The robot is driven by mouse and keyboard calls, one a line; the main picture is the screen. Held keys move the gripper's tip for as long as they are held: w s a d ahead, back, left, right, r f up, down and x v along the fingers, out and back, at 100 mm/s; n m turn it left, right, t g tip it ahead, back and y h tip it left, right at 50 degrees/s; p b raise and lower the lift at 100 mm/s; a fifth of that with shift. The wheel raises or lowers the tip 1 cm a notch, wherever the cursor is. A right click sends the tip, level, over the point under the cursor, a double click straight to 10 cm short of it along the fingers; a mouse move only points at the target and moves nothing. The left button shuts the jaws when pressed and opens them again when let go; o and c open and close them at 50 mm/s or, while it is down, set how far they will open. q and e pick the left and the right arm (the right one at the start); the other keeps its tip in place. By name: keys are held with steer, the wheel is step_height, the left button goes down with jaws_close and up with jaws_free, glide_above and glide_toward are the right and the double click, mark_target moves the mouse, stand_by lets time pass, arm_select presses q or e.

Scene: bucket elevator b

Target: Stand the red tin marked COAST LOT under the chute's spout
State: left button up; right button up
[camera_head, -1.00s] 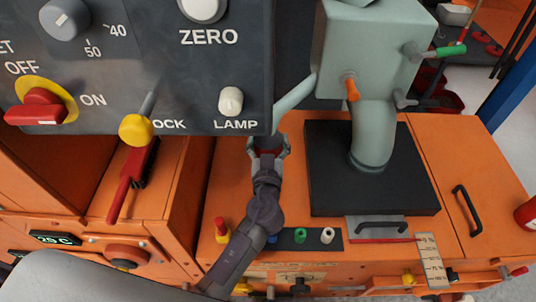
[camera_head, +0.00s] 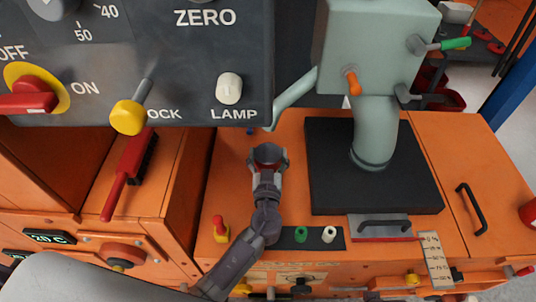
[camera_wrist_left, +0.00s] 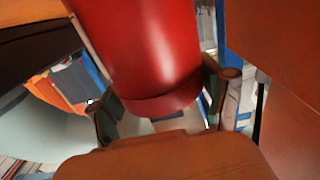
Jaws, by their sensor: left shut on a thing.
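My left gripper (camera_head: 268,160) is shut on a red tin (camera_wrist_left: 150,45), one finger on each side. In the head view only the tin's dark round top (camera_head: 267,153) shows between the fingers. No COAST LOT marking is visible on it. A pale grey-green chute (camera_head: 375,40) stands to the right, with a thin spout (camera_head: 295,97) slanting down to the left. The spout's lower end is just beyond and slightly right of the tin, clear of it in the picture. I cannot tell the tin's height above the orange top. My right gripper is not in view.
A dark control panel (camera_head: 180,95) overhangs at upper left. A black plate (camera_head: 375,190) surrounds the chute's foot. A black strip with green and white pegs (camera_head: 310,238) and a red-yellow knob (camera_head: 221,230) are near the front. The orange top (camera_head: 230,180) is bare around the tin.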

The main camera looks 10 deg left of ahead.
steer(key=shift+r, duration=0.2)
arm_select(q)
steer(key=o, duration=1.4)
steer(key=shift+o, duration=0.2)
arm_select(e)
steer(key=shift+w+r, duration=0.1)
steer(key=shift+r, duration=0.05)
arm_select(q)
steer(key=shift+s+d+f, duration=0.1)
steer(key=shift+s, duration=0.4)
steer(key=s, duration=0.3)
steer(key=s+d+b, duration=0.1)
steer(key=s, duration=0.2)
steer(key=s+d, duration=0.1)
steer(key=s, duration=0.2)
steer(key=shift+s+b, duration=0.3)
steer(key=shift+s, duration=0.05)
steer(key=shift+s+d, duration=0.1)
steer(key=shift+s, duration=0.5)
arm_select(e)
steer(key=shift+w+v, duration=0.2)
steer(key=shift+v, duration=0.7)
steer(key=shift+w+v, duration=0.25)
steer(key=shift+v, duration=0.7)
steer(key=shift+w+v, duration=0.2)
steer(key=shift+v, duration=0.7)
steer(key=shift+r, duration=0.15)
